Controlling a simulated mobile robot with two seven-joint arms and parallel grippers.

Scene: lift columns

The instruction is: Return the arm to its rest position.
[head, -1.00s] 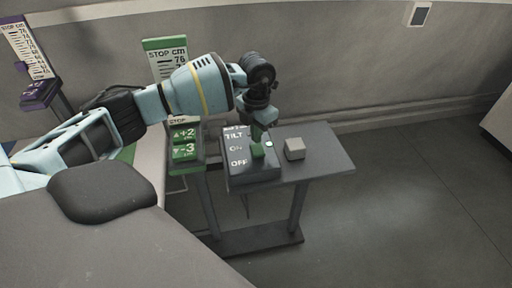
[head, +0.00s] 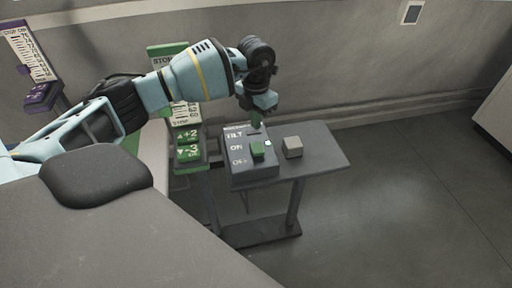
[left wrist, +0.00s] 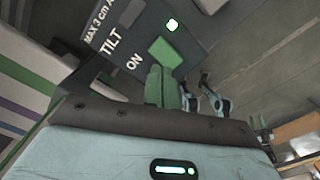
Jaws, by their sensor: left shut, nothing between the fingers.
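My left arm (head: 186,80) reaches in from the left in the head view. Its gripper (head: 256,122) points down, shut and empty, just above the far side of the dark TILT box (head: 250,175). The box has ON and OFF lettering, a green switch (head: 257,151) and a small lit lamp (head: 268,143). In the left wrist view the green fingers (left wrist: 163,88) are together, with the green switch (left wrist: 164,51) and bright lamp (left wrist: 172,25) beyond them. They appear apart from the switch. My right gripper is not in view.
The box and a light grey block (head: 293,147) are on a small grey table (head: 325,152). A green +2/-3 control (head: 188,147) stands left of the box, near a green STOP scale (head: 168,51). A purple scale (head: 28,48) stands far left. Floor at right is clear.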

